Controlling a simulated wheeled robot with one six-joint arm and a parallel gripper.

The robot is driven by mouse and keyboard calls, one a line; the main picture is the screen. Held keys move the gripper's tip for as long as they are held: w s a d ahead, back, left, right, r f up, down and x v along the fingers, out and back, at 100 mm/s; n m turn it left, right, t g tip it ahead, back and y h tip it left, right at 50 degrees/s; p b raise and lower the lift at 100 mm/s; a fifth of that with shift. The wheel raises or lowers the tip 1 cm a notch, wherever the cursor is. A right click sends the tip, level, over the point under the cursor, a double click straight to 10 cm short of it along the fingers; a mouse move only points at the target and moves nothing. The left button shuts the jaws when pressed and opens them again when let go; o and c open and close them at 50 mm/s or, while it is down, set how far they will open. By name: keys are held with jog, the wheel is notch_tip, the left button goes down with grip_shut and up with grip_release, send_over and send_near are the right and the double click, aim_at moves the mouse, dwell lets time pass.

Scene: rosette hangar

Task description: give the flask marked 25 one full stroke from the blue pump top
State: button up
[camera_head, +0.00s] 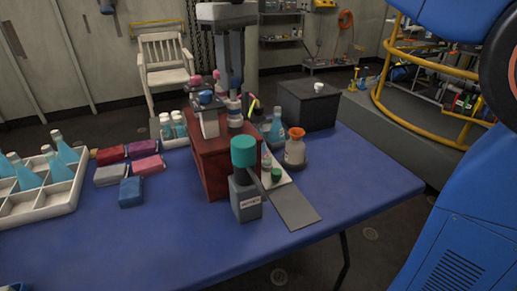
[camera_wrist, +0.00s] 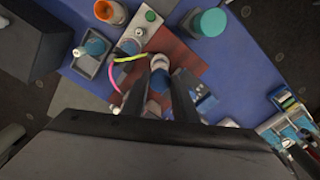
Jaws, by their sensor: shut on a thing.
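My gripper (camera_head: 235,90) points down above the back of a dark red block (camera_head: 212,165). It is shut on a small whitish bottle (camera_head: 234,112) with a bluish part between the fingers; the wrist view shows its pale round part (camera_wrist: 160,62) at the fingertips. I cannot tell if the bottle touches the block. A dispenser with a blue top (camera_head: 206,97) stands on the block to the left, with pink tops (camera_head: 196,80) behind it. A blue-liquid flask (camera_head: 276,128) stands right of the block, in a grey holder in the wrist view (camera_wrist: 95,47). No 25 is readable.
An orange-necked bottle (camera_head: 295,148) stands right of the block. A teal-topped grey box (camera_head: 247,195) stands in front, beside a grey plate (camera_head: 292,208). A black box (camera_head: 308,106) is behind. A white crate (camera_head: 68,200) of flasks is left. The front right table is clear.

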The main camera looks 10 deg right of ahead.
jog(key=shift+f, duration=0.75)
dwell(0.3)
jog(key=o, duration=0.8)
jog(key=shift+r, duration=3.5)
